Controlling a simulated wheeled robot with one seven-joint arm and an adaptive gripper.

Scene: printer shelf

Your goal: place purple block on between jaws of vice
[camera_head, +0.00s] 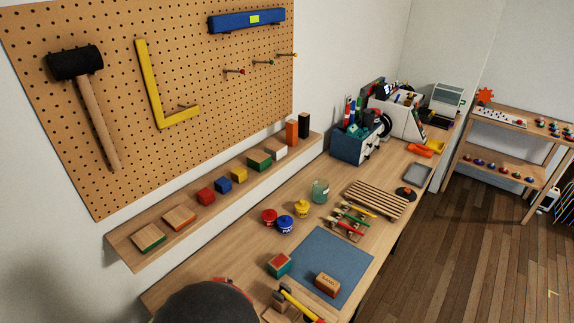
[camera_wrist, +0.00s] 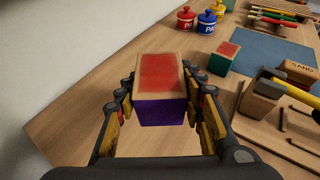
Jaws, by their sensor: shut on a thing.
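The purple block (camera_wrist: 160,108) has a purple front side and a red-orange top with wood-coloured edges. My gripper (camera_wrist: 158,82) is shut on it, one finger on each side, in the wrist view. The block is above the bare left part of the workbench; whether it touches the wood I cannot tell. In the head view a dark rounded part, likely of my arm, covers the near end of the bench and hides the block. I cannot make out the vice with its jaws in either view.
A blue mat (camera_head: 325,262) holds a sanding block (camera_head: 327,284). A red-topped green block (camera_head: 279,264) and a hammer (camera_head: 298,304) lie near it. Paint pots (camera_head: 285,225) stand behind. A wall shelf (camera_head: 165,232) carries several coloured blocks. Bare bench lies left of the pots.

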